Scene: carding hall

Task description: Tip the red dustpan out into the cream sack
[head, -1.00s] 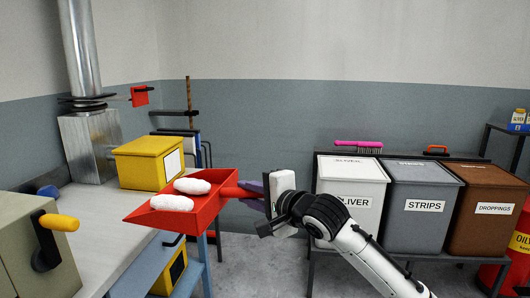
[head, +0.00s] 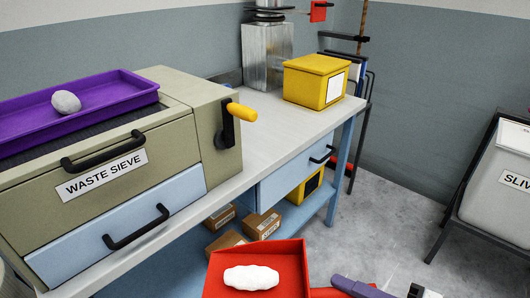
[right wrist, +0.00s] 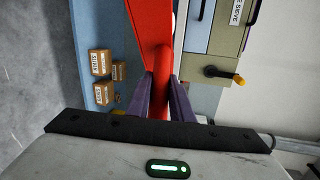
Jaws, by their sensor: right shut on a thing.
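The red dustpan (head: 290,258) is at the bottom of the head view, roughly level, its lower part cut off by the picture edge. A white fluffy lump (head: 251,277) lies in it. My right gripper (head: 355,287) is at the right of the pan, its purple fingers on the handle. In the right wrist view the fingers (right wrist: 162,98) are shut around the red handle (right wrist: 162,65). A pale rounded edge (head: 7,284) shows in the lower left corner of the head view; I cannot tell whether it is the cream sack. My left gripper is out of view.
The waste sieve (head: 185,150), with a purple tray (head: 125,92) on top, stands on the bench (head: 262,148) at left. A yellow box (head: 315,80) is farther back. Cardboard boxes (head: 262,224) sit on the lower shelf. The floor to the right (head: 390,205) is clear up to the sliver bin (head: 500,180).

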